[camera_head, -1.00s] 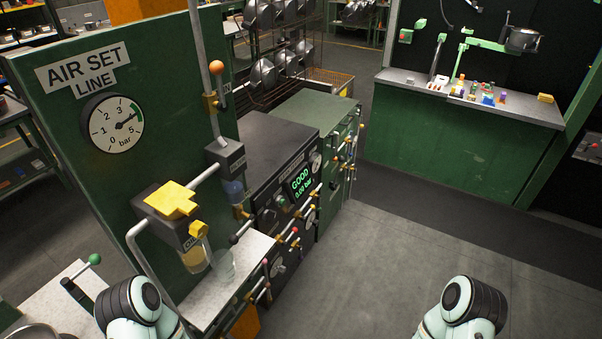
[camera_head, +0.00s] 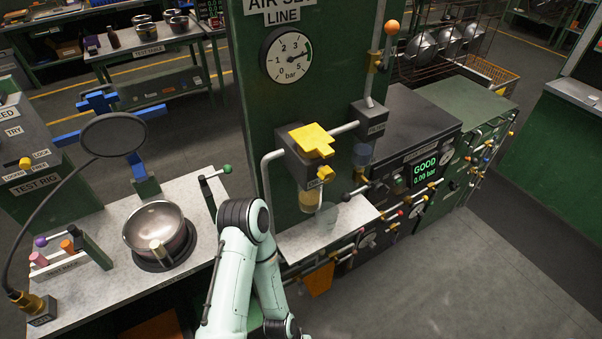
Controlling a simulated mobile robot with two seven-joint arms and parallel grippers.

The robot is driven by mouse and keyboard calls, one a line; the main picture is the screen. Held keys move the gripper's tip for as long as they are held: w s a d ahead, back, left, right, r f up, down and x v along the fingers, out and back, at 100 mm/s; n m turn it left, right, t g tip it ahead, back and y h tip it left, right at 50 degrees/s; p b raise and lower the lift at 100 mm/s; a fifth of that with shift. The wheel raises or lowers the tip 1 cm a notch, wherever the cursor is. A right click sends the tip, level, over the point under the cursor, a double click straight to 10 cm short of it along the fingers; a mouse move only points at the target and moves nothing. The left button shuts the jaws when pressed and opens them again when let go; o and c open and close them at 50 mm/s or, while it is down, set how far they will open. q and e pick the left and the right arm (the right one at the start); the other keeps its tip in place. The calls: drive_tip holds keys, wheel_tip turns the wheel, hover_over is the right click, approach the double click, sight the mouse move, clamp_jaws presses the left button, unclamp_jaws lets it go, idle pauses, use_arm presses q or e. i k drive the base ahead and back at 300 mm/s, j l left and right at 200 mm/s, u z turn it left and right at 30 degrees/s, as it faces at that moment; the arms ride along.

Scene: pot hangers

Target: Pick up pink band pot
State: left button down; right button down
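I cannot make out a pink band on any pot here. An open metal pot (camera_head: 172,232) with a stubby handle at its near side sits on a dark round base on the test rig bench, at the lower left. Several small metal pots, one of them at the back (camera_head: 143,26), stand on a far table at the top. More metal pots (camera_head: 422,48) hang on a wire rack at the upper right. My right gripper is out of view.
A round dark lid-like disc (camera_head: 114,135) on blue arms stands above the rig. A console (camera_head: 425,168) reads GOOD. Clear floor (camera_head: 440,275) lies at the lower right.

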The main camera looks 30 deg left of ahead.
sight(163, 220)
drive_tip(key=u, duration=2.35)
